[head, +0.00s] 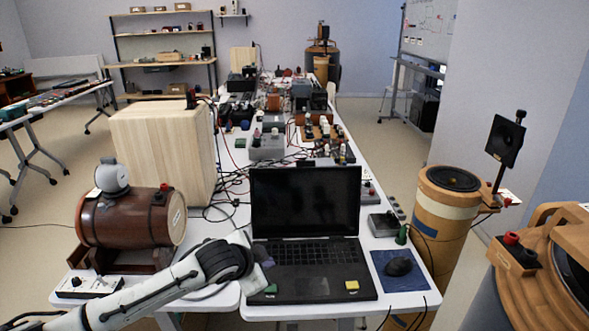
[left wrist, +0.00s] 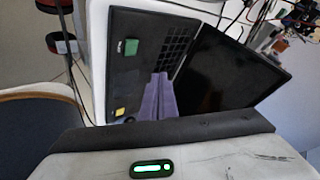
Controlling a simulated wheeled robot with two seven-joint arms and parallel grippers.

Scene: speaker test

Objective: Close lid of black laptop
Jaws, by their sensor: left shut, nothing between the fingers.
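A black laptop stands open on the near end of the white table. Its lid (head: 305,203) is upright with a dark screen, and its keyboard base (head: 310,284) lies flat. In the left wrist view the lid (left wrist: 228,72) and the base (left wrist: 128,75) also show, turned sideways. My left gripper (head: 266,262) is at the left side of the laptop, near the keyboard's left edge. Its purple fingers (left wrist: 160,90) are shut and empty, in front of the base and lid's lower edge. I cannot tell whether they touch. My right gripper is not in view.
A mouse (head: 398,266) lies on a blue pad right of the laptop. A small grey box (head: 382,225) stands behind it. A brown barrel (head: 130,219) and a wooden box (head: 162,155) stand left. Cables and devices crowd the table behind the lid.

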